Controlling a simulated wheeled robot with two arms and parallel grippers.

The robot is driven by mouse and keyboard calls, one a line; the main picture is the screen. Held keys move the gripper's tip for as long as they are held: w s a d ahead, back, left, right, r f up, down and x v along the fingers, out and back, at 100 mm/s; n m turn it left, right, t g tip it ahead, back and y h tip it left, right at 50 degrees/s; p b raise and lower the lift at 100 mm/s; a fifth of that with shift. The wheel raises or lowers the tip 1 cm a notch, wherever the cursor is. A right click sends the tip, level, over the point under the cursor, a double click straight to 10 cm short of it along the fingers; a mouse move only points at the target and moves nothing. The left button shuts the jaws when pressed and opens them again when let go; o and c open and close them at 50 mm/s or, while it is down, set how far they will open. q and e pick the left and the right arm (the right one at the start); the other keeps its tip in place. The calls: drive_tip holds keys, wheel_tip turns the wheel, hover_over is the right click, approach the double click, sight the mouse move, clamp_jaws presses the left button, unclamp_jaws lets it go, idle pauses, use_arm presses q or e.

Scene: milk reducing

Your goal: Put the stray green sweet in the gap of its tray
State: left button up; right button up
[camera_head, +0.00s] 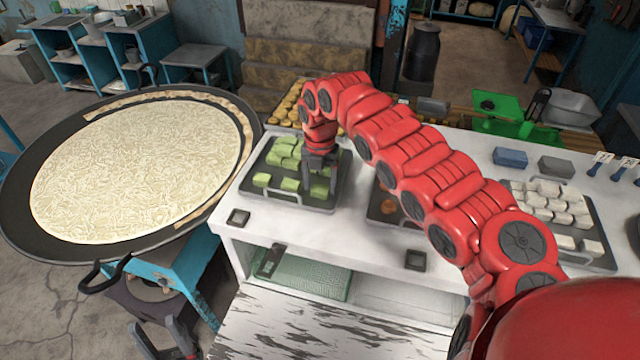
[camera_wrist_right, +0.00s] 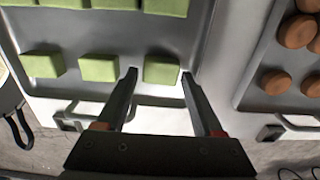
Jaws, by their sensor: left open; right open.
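The tray of green sweets (camera_head: 312,205) stands on the white counter, with square green sweets in rows. It also shows in the right wrist view (camera_wrist_right: 188,40). My right gripper (camera_head: 319,192) points down over the tray's front right part. In the right wrist view my right gripper (camera_wrist_right: 160,74) is open, its fingertips on either side of a green sweet (camera_wrist_right: 161,69) at the right end of the front row. I cannot tell whether the fingers touch it, or which sweet is the stray one. My left gripper (camera_head: 163,343) is open, low at the bottom left, away from the tray.
A tray of round brown sweets (camera_wrist_right: 262,100) lies right of the green one, partly behind my right arm. A tray of white sweets (camera_head: 595,255) stands further right. A large pan (camera_head: 50,235) stands left of the counter (camera_head: 260,228). The counter's front strip is mostly clear.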

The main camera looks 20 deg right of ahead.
sight(319, 189)
wheel_tip(319, 189, up, 12)
drive_tip(key=b, duration=0.1)
drive_tip(key=shift+b, duration=0.35)
drive_tip(key=shift+f, duration=0.2)
